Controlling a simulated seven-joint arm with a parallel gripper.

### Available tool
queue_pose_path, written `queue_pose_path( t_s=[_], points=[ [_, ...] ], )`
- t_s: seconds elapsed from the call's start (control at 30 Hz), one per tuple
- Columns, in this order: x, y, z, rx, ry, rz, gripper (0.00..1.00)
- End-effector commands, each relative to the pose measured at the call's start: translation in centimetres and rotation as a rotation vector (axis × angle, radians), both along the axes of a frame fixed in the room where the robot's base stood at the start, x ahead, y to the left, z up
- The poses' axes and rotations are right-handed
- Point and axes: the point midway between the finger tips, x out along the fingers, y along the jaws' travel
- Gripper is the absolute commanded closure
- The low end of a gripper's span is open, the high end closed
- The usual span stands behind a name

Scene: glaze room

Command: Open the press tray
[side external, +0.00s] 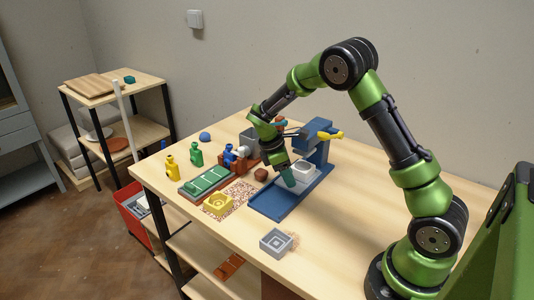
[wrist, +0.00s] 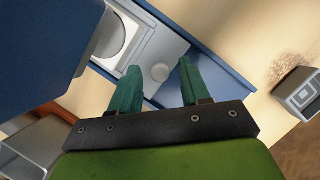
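The press (side external: 318,132) is blue, with a yellow handle (side external: 331,135) at its top. Its pale grey tray (wrist: 178,48) sits on the long blue base (side external: 270,209) and carries a light square block with a round hollow (side external: 302,168). The fingers hide the knob in the side view.
A grey square mould (side external: 276,242) lies near the table's front edge. A yellow mould (side external: 218,204), a green board (side external: 206,182) and several small coloured figures stand left of the press. A brown lump (side external: 261,174) lies close to the base. The table right of the press is clear.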

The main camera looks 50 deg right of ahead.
Motion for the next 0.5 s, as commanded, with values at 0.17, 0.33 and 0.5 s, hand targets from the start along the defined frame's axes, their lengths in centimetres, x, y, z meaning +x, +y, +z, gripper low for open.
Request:
queue_pose_path(
  t_s=[0.17,0.33,0.5],
  points=[
    [0.02,0.00,0.04,0.000,0.000,0.000,0.82],
    [0.02,0.01,0.05,0.000,0.000,0.000,1.00],
    [0.03,0.00,0.07,-0.001,-0.001,0.000,1.00]
  ],
)
